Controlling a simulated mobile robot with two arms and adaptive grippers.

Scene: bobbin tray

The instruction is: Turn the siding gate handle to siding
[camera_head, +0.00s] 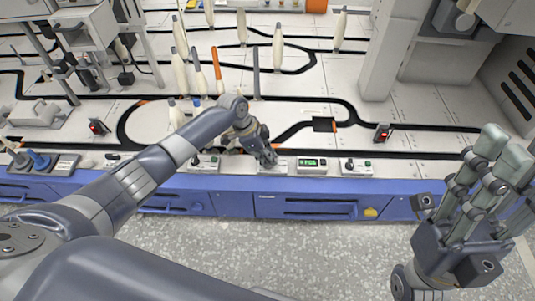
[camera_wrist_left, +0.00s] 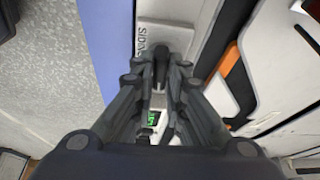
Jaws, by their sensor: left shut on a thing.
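The siding gate handle is a small dark lever (camera_wrist_left: 160,72) on a white control box (camera_wrist_left: 165,38) lettered "SIDING" in the left wrist view. My left gripper (camera_wrist_left: 158,78) has its fingers around the lever and is shut on it. In the head view the left gripper (camera_head: 267,157) reaches down over the control box (camera_head: 273,169) on the bench front and hides the lever. The lever's exact angle is hard to tell.
A box with a green display (camera_head: 311,165) stands just right of the siding box, and another switch box (camera_head: 356,167) beyond it. Black tracks cross the white bench, with a dark plate (camera_head: 324,125) behind. Several cream bobbins stand at the back. A blue drawer front (camera_head: 305,205) runs below.

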